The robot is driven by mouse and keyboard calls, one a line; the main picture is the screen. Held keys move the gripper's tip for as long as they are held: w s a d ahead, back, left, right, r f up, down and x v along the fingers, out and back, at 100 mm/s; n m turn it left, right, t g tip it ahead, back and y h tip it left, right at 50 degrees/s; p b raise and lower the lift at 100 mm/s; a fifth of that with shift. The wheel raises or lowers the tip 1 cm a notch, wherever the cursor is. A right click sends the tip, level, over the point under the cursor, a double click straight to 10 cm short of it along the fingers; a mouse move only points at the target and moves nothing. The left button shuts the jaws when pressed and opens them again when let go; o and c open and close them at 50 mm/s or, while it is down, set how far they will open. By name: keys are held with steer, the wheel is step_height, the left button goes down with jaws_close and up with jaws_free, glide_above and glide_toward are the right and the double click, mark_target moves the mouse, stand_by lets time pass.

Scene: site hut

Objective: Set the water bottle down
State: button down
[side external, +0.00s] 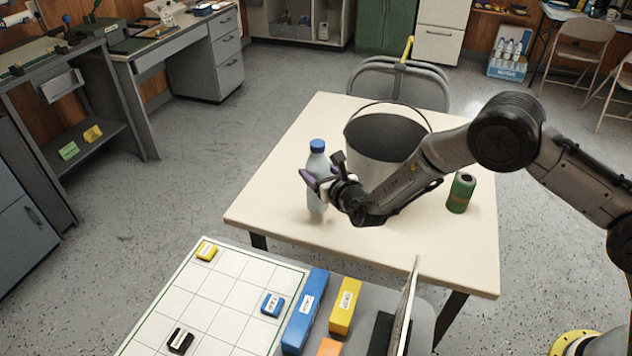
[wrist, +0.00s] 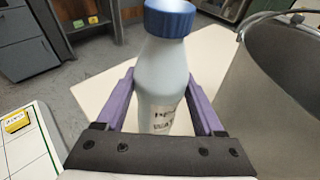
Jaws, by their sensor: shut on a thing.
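The water bottle (side external: 317,169) is pale blue with a blue cap and stands upright at the left part of the cream table (side external: 282,250). It also fills the middle of the wrist view (wrist: 166,75), where a label with dark print shows low on its side. My gripper (side external: 318,186) is shut on the bottle, with a purple finger on each side of it, as the wrist view (wrist: 165,108) shows. The bottle's base is near the tabletop; I cannot tell whether it touches.
A grey bucket (side external: 362,163) with a raised handle stands close right of the bottle. A green can (side external: 460,193) stands at the table's right. A gridded white board (side external: 225,297) with small labelled blocks lies in front. The table's front left is clear.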

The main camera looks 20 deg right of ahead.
steer(key=shift+w+a+f, duration=0.1)
steer(key=shift+w+f, duration=0.1)
steer(key=shift+w, duration=0.1)
steer(key=shift+w+f, duration=0.1)
steer(key=shift+f, duration=1.6)
jaws_free()
steer(key=shift+f, duration=0.2)
steer(key=shift+r, duration=0.1)
steer(key=shift+s+r, duration=0.1)
steer(key=shift+s, duration=0.1)
steer(key=v, duration=0.7)
steer(key=shift+s, duration=0.1)
